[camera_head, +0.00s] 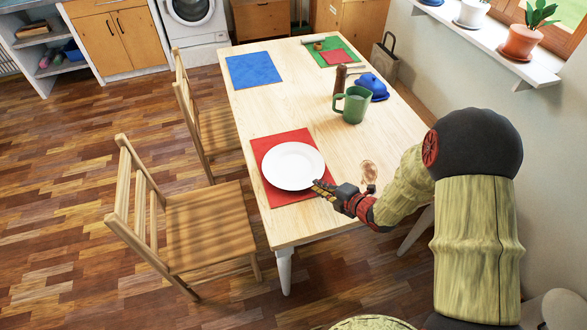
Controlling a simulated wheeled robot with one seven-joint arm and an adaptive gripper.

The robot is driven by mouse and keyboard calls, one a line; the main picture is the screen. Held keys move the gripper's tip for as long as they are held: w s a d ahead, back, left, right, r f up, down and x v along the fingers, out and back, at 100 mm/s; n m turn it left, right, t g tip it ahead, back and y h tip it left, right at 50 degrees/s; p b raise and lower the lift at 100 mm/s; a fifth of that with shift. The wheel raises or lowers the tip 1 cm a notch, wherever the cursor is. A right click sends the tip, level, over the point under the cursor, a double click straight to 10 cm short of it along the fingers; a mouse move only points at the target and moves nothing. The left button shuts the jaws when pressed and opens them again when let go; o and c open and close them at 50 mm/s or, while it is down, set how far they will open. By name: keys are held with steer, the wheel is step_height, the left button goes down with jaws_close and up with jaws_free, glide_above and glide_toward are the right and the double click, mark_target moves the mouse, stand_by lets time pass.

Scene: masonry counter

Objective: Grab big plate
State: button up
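A big white plate (292,166) lies flat on a red placemat (272,140) near the front left part of the wooden table. My gripper (322,189) reaches in from the right, with its fingertips at the plate's lower right rim. The fingers look close together, seen from the side. Whether they touch the rim, or have it between them, I cannot tell.
A green mug (353,105), a brown grinder (339,83) and a blue lidded dish (373,84) stand behind on the table (310,90). A blue placemat (253,69) lies at the far left. Wooden chairs (206,222) line the left side.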

steer(key=b+x, duration=0.1)
steer(key=x, duration=0.2)
steer(key=shift+w+a+f, duration=0.15)
steer(key=shift+w+f, duration=0.1)
steer(key=shift+f, duration=0.05)
steer(key=shift+r, duration=0.15)
jaws_close()
stand_by(0.4)
